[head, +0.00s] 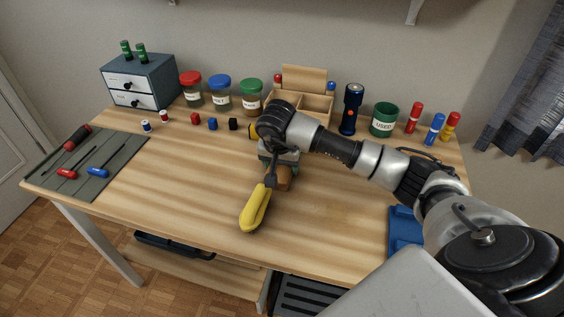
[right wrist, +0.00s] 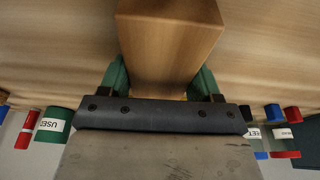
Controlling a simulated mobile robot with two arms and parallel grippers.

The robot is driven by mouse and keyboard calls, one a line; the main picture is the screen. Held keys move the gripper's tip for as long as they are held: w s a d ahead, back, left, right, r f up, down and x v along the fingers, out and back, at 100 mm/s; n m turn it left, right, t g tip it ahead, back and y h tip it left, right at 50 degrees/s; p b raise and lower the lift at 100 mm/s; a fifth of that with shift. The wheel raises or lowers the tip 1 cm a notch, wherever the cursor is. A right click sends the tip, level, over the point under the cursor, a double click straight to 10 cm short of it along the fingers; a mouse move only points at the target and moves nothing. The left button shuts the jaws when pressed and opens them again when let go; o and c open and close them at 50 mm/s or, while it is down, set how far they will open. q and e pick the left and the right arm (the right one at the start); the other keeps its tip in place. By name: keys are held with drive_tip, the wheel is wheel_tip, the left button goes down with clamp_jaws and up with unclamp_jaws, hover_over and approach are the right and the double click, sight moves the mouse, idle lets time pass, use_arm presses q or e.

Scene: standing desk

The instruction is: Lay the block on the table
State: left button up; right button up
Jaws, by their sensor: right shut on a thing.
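A plain wooden block (right wrist: 168,45) is held between the green-padded fingers of my right gripper (right wrist: 162,88) in the right wrist view. In the head view the block (head: 285,180) shows only in part under the right gripper (head: 279,160), above the middle of the wooden table (head: 330,215). The gripper points down, and the yellow-handled tool partly overlaps the block in the picture. I cannot tell whether the block's lower end touches the table. My left gripper is not in view.
The yellow-handled tool (head: 255,208) is just in front of the block. Small cubes, jars, a wooden organizer (head: 316,107), a flashlight (head: 350,108) and a green cup (head: 384,120) line the back. A grey mat (head: 100,150) with screwdrivers is at left. The table's left-middle is clear.

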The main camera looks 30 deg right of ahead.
sight(279, 170)
drive_tip(key=o, duration=1)
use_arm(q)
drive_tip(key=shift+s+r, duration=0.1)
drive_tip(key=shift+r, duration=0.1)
use_arm(e)
drive_tip(key=shift+r, duration=0.1)
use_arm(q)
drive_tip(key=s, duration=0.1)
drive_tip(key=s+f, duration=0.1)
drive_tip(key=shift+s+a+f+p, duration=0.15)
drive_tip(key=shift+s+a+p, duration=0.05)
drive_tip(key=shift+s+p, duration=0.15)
use_arm(e)
drive_tip(key=v, duration=1.2)
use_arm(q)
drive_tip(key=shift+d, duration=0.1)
